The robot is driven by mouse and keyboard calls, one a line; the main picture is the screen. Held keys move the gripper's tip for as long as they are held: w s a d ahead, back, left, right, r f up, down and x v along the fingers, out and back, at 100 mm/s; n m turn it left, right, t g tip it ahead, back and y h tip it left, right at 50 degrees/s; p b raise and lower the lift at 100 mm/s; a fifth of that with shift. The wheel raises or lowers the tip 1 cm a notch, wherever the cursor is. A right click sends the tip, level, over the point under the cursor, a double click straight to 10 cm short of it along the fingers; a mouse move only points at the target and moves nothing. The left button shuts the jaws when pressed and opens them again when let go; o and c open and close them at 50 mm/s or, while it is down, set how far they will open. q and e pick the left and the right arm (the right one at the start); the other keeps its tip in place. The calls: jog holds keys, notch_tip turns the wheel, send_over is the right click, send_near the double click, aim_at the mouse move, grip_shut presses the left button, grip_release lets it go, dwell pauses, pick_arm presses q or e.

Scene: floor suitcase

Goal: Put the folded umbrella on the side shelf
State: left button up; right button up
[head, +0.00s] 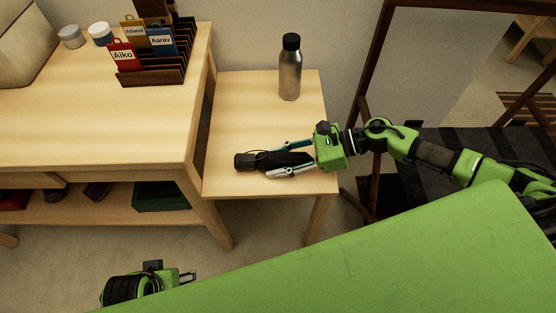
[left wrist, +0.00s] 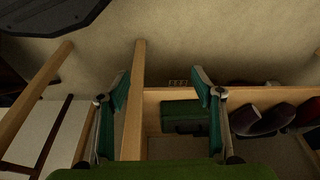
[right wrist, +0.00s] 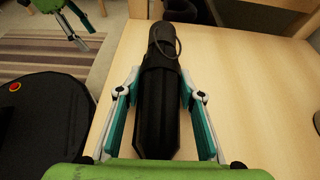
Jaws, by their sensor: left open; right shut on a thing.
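The folded umbrella (head: 255,160) is black, with a cord loop at its handle end. It lies lengthwise between the fingers of my right gripper (head: 272,160), which is shut on it. In the right wrist view the umbrella (right wrist: 160,100) points away from the palm, over pale wood. It is low over the front part of the small wooden side shelf (head: 235,110); I cannot tell if it touches the top. My left gripper (head: 187,277) is open and empty, low at the lower left. In the left wrist view its fingers (left wrist: 162,92) are spread apart.
A metal bottle (head: 290,68) with a black cap stands at the back of the side shelf. A larger wooden table (head: 100,135) to the left holds a card rack (head: 155,72) and jars. A dark-framed mirror (head: 420,70) stands at the right. The shelf's left half is clear.

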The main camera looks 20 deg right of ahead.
aim_at(301, 155)
jog(key=shift+f, duration=0.15)
jog(key=o, duration=1.3)
jog(key=shift+f, duration=0.1)
pick_arm(q)
jog(key=shift+s+r, duration=0.1)
jog(key=shift+r, duration=0.45)
jog(key=shift+a+f, duration=0.1)
pick_arm(e)
jog(key=shift+s, duration=0.1)
jog(key=shift+d+r, duration=0.35)
jog(key=shift+d, duration=0.15)
jog(key=v, duration=1.1)
jog(key=shift+a+r, duration=0.1)
jog(key=shift+r, duration=0.15)
pick_arm(q)
notch_tip(301, 155, down, 2)
jog(key=shift+f, duration=0.15)
jog(key=shift+f, duration=0.1)
